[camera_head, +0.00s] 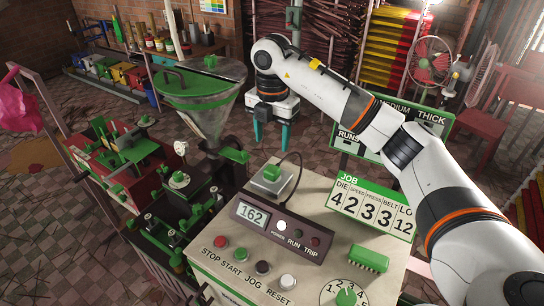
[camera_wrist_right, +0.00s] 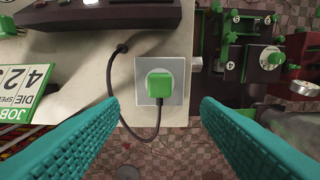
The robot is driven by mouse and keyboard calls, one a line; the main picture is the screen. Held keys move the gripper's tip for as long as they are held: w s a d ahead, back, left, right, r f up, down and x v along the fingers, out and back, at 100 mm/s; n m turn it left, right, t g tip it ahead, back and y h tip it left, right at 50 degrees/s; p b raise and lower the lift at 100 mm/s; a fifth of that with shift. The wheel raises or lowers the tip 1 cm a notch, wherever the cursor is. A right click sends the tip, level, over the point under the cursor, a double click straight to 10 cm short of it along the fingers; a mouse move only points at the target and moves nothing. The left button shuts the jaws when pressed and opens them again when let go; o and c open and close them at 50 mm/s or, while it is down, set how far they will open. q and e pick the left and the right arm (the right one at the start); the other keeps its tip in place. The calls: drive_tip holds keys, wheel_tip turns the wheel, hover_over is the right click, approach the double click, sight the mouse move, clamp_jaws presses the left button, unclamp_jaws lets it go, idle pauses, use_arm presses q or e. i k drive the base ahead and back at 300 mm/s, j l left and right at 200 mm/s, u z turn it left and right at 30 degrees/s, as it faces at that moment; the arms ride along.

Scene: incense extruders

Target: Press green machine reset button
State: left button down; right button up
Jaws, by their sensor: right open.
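The green machine's cream control panel (camera_head: 215,262) is at the bottom middle of the head view. Its row of round buttons is labelled STOP, START, JOG and RESET. The white reset button (camera_head: 288,282) is at the right end of the row. My right gripper (camera_head: 271,136) is open and empty, with teal fingers, beyond that green button and apart from the panel. My left gripper is not in view.
A display box (camera_head: 281,228) reading 162 has a lit POWER lamp. A JOB board (camera_head: 371,206), a green brush-like block (camera_head: 369,258) and a dial (camera_head: 346,297) are to the right. A metal hopper (camera_head: 208,105) stands at the back left. A black cable runs from the green-button box.

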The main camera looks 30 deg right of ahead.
sight(287, 280)
drive_tip(key=k+j, duration=0.5)
drive_tip(key=k, duration=0.15)
drive_tip(key=k+j, duration=0.5)
drive_tip(key=k, duration=0.2)
